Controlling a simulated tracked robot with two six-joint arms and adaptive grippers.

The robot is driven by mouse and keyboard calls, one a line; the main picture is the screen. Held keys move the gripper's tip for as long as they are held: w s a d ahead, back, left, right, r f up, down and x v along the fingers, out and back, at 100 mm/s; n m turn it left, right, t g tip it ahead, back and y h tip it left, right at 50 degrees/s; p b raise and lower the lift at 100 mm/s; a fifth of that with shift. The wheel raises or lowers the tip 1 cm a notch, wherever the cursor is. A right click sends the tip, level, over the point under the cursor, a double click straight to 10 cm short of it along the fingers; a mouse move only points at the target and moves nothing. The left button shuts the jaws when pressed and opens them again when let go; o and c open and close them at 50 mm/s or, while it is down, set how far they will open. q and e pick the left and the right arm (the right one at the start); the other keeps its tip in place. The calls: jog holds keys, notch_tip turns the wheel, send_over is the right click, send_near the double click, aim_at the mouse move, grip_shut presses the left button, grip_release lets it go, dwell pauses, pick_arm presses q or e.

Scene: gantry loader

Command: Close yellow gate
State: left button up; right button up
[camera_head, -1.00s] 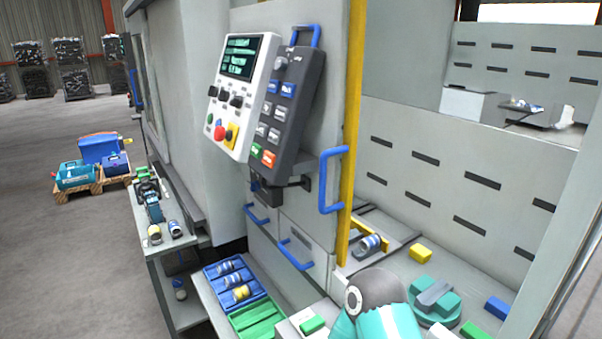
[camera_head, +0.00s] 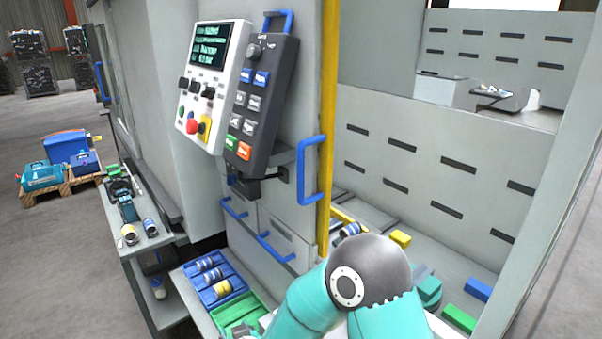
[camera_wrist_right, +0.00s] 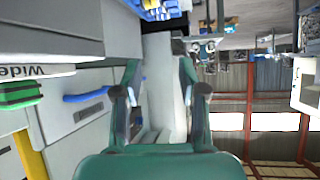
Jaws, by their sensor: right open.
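A yellow upright edge strip (camera_head: 328,120) runs down the side of the grey machine panel in the head view, with a blue handle (camera_head: 312,170) beside it. The opening to the right of it is uncovered and shows the grey interior. My left gripper is not in view.
A control panel (camera_head: 240,90) juts out left of the yellow strip. A blue tray (camera_head: 228,298) with cylinders and a green tray (camera_head: 236,312) lie below. Yellow (camera_head: 401,238), blue (camera_head: 478,290) and green (camera_head: 460,319) blocks lie inside the opening.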

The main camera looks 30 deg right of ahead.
notch_tip(320, 180, up, 12)
jog(key=w+d+m+t+h, duration=0.1)
jog(key=w+t+h, duration=0.2)
jog(key=s+d+r+m+h, duration=0.2)
jog(key=r+h, duration=0.1)
jog(key=r, duration=0.4)
jog(key=s+d+r+m+h, duration=0.1)
jog(key=s+r+m+h, duration=0.15)
jog(key=r, duration=0.55)
jog(key=m+g+h+p, duration=0.3)
jog(key=h, duration=0.1)
send_near(299, 173)
jog(key=x, duration=1)
jog(key=shift+w+d, duration=0.2)
jog(key=shift+d, duration=0.15)
grip_shut()
